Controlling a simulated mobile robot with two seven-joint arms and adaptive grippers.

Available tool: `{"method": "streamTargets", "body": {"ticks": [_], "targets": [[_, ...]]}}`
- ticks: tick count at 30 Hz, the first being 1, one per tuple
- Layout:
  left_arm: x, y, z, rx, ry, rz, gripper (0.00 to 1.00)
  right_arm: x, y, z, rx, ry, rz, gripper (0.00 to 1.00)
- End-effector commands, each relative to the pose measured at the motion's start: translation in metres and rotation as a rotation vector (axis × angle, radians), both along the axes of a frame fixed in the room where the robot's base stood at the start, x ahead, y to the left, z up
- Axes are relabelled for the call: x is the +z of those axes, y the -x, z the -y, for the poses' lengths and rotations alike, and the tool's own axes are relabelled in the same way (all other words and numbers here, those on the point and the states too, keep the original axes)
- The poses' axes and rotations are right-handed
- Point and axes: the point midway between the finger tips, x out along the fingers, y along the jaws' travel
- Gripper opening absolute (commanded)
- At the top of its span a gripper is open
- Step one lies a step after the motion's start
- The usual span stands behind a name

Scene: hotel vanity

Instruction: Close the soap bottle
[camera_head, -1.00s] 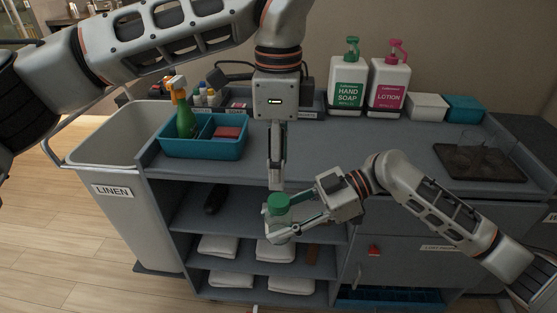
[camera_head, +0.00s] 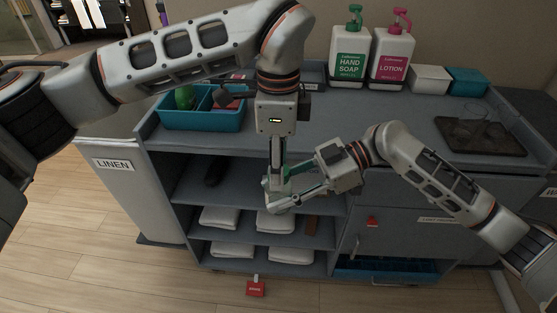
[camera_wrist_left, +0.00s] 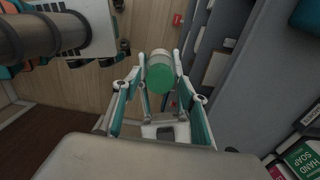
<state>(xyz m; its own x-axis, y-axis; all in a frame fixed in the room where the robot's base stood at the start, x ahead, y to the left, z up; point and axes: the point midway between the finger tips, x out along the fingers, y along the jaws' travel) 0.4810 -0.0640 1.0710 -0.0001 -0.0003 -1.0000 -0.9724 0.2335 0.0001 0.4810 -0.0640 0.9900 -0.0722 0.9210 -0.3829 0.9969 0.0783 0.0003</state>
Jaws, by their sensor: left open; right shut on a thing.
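The soap bottle, a small pale bottle (camera_wrist_left: 159,56) with a green cap (camera_wrist_left: 161,80), shows in the left wrist view, cap toward the camera. Whether the cap is fully seated I cannot tell. In the head view the bottle is mostly hidden behind the grippers. My right gripper (camera_head: 281,197) comes in from the right and is shut on the bottle in front of the cart's shelves. My left gripper (camera_head: 275,178) points down from above, open, its fingers on either side of the cap in the left wrist view. Contact with the cap I cannot tell.
Behind is a grey cart top (camera_head: 370,120) with a blue caddy (camera_head: 205,121), hand soap (camera_head: 349,60) and lotion (camera_head: 391,60) bottles, and a dark tray (camera_head: 480,138). A linen bin (camera_head: 115,190) stands left. Folded towels (camera_head: 275,222) lie on the shelves below.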

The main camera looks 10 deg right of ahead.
Motion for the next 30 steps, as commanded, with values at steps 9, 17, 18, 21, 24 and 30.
{"method": "streamTargets", "body": {"ticks": [9, 17, 18, 21, 24, 30], "targets": [[0.0003, -0.0001, -0.0002, 0.001, 0.000, 0.000, 0.03, 0.0002, -0.0001, 0.0000, 0.000, 0.000, 0.000, 0.00], [0.0011, -0.0009, -0.0006, -0.218, -0.003, 0.003, 0.03, 0.0002, 0.0000, 0.0000, 0.000, 0.000, 0.000, 0.00], [0.0013, -0.0009, -0.0006, -0.300, -0.003, 0.003, 0.03, 0.0003, 0.0000, 0.0000, 0.000, 0.000, 0.000, 0.00], [0.0011, -0.0010, -0.0006, -0.516, -0.003, 0.003, 0.03, 0.0002, 0.0000, 0.0000, 0.000, 0.000, 0.000, 0.00], [0.0011, -0.0009, -0.0004, -0.724, -0.003, 0.003, 0.03, 0.0002, 0.0000, -0.0001, 0.000, 0.000, 0.000, 0.00], [0.0005, -0.0005, -0.0003, -1.129, -0.003, 0.001, 0.03, 0.0002, 0.0000, -0.0001, 0.000, 0.000, 0.000, 0.00]]}}
